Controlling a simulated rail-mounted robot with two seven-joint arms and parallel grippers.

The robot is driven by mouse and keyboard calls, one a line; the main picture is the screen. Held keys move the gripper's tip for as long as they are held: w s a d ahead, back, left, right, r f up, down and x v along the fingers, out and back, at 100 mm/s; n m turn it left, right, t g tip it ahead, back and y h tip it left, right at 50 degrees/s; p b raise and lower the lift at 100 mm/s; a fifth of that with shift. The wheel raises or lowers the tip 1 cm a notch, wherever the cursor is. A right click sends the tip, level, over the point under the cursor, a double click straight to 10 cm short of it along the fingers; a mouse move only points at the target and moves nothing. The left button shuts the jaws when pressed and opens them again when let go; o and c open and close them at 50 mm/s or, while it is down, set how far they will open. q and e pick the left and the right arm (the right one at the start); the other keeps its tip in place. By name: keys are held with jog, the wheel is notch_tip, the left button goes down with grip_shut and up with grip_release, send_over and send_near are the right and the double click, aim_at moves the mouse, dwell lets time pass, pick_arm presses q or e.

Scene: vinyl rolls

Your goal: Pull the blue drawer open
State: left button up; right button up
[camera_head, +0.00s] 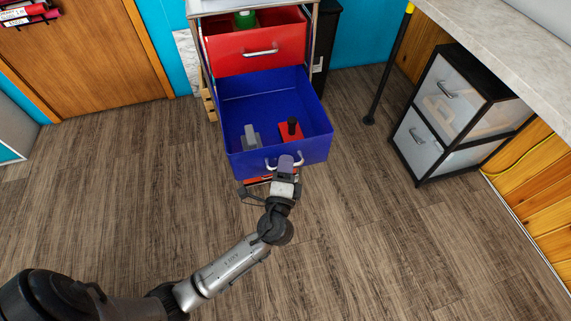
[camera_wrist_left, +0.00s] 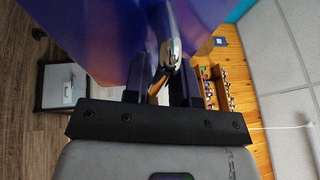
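The blue drawer (camera_head: 240,161) is pulled well out of its cabinet. The blue drawer front (camera_wrist_left: 95,35) fills the top of that view. My right gripper is in neither view.
A red drawer (camera_head: 225,53) with a green item is partly open above the blue one. A black-framed drawer unit (camera_head: 403,148) stands right, under a counter (camera_head: 500,40). A wooden door (camera_head: 85,60) is at the left. The wood floor (camera_head: 130,190) around my arm is clear.

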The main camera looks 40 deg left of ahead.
pick_arm(q)
jog(key=shift+s+d+f, duration=0.15)
jog(key=shift+s+d, duration=0.05)
jog(key=shift+s, duration=0.1)
jog(key=b+v, duration=0.1)
jog(key=v, duration=1.2)
jog(key=shift+b, duration=0.35)
